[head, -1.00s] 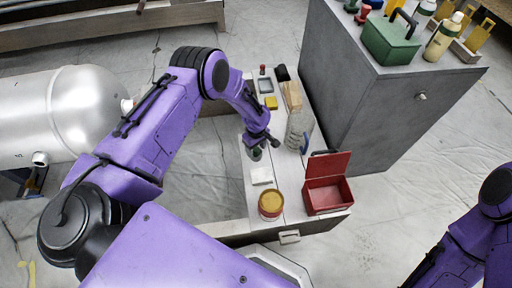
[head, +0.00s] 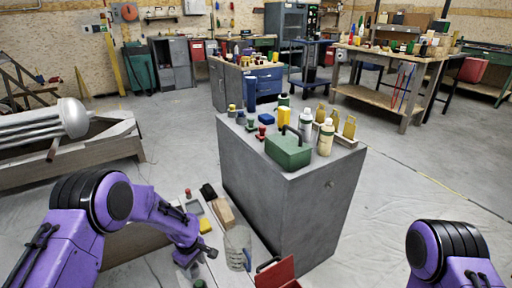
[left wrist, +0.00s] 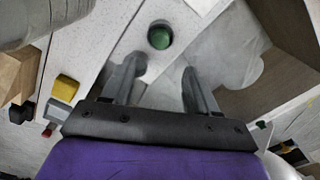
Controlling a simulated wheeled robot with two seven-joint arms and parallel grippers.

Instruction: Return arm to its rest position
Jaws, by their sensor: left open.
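My left arm comes in from the left in the head view, bent down over the low light-coloured bench. My left gripper (head: 196,256) is open above the bench top. A small round green-topped thing (head: 199,283) shows just below it, at the picture's bottom edge. In the left wrist view my gripper's two fingers (left wrist: 160,70) are spread with nothing between them. The green-topped thing (left wrist: 159,37) stands beyond the fingertips, apart from them. My right arm shows at the lower right of the head view; its gripper is out of view.
On the bench near my left gripper are a wooden block (head: 223,213), a clear ribbed mug (head: 238,247), a yellow block (head: 205,225) and an open red box (head: 276,272). A tall grey cabinet (head: 262,205) carrying a green box (head: 289,151) and bottles stands close right. Open floor lies further right.

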